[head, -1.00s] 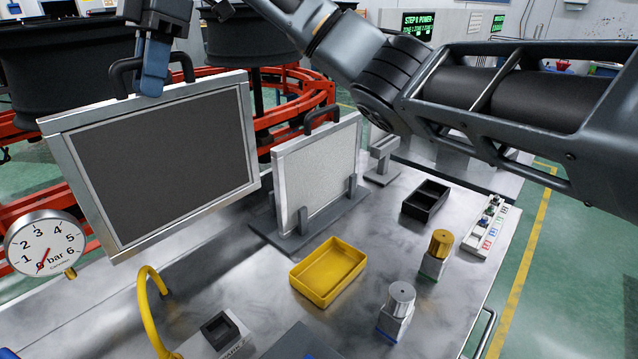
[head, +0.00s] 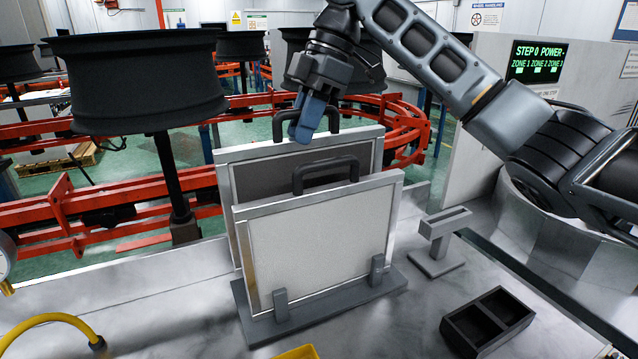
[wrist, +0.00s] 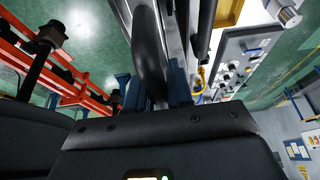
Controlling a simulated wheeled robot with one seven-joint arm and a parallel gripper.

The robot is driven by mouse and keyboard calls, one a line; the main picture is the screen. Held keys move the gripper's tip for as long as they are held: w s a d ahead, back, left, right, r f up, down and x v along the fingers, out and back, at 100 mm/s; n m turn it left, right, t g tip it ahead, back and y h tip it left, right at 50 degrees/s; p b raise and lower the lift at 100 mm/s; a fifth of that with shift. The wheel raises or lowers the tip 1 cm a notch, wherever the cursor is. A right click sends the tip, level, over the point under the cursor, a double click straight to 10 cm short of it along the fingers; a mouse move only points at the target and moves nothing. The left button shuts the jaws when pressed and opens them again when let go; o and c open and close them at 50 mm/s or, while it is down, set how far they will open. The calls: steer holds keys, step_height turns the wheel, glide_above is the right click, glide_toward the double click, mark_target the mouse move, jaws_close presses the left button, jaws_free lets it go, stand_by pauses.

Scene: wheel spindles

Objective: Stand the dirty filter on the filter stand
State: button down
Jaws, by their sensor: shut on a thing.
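The dirty filter (head: 272,174), a dark panel in a silver frame with a black handle, hangs upright from my gripper (head: 306,128). My gripper is shut on its handle, which shows as a dark bar between the blue fingers in the wrist view (wrist: 150,75). A white filter (head: 320,240) with its own black handle stands upright on the grey filter stand (head: 392,284), between short posts. The dirty filter is close behind the white one, roughly parallel and slightly higher. Its lower part is hidden, so I cannot tell whether it touches the stand.
A small grey T-shaped post (head: 440,240) and a black two-compartment tray (head: 488,318) are right of the stand. A yellow hose (head: 50,320) is at front left. Wheels on spindles (head: 130,80) and red rails (head: 100,210) lie behind the bench.

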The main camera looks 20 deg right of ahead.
mark_target(315, 146)
steer(key=shift+s+d+f, duration=0.1)
steer(key=shift+d+f, duration=0.15)
steer(key=shift+f, duration=0.35)
steer(key=shift+s+d+f, duration=0.1)
steer(key=shift+d+f, duration=0.15)
steer(key=shift+f, duration=2.45)
steer(key=c, duration=1)
jaws_free()
steer(key=v, duration=1.2)
steer(key=shift+a+b, duration=0.1)
steer(key=shift+b, duration=0.2)
